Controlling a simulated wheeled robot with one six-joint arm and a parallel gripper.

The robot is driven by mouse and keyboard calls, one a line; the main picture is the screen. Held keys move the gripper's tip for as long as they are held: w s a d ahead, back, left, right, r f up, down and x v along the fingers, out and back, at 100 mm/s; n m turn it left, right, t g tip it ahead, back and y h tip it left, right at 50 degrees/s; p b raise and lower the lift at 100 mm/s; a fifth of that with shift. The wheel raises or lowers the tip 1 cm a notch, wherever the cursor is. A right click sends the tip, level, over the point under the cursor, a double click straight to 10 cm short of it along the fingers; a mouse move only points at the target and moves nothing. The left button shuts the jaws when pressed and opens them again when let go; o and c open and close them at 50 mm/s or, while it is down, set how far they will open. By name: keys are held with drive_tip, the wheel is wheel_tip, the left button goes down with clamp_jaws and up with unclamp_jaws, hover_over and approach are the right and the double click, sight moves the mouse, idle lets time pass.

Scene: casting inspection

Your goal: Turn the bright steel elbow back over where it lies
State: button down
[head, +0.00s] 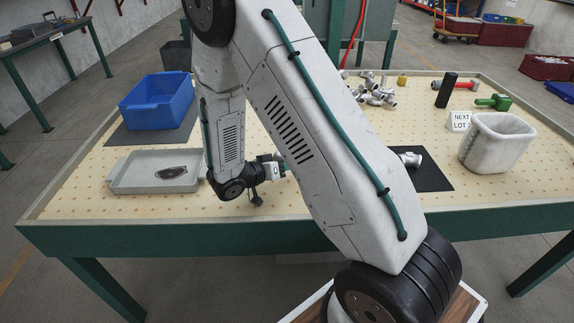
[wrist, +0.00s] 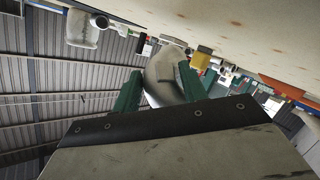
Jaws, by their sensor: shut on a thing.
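The bright steel elbow (wrist: 163,72) is between the green fingertips of my gripper (wrist: 160,88) in the wrist view. The gripper is shut on it, and its curved body extends beyond the fingers. The wrist view is turned over, with the pegboard top at the upper right and the roof at the lower left. In the head view my gripper (head: 268,168) is low over the middle of the table, partly behind my arm. The held elbow is mostly hidden there. I cannot tell whether it touches the table.
A grey tray (head: 122,187) with a dark part and a blue bin (head: 130,118) stand left. A black mat (head: 440,182) with another metal fitting (head: 410,159) lies right, near a whitish bin (head: 478,165).

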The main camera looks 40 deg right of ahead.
drive_tip(key=shift+f, duration=0.35)
drive_tip(key=c, duration=0.7)
unclamp_jaws()
drive_tip(key=shift+r, duration=0.1)
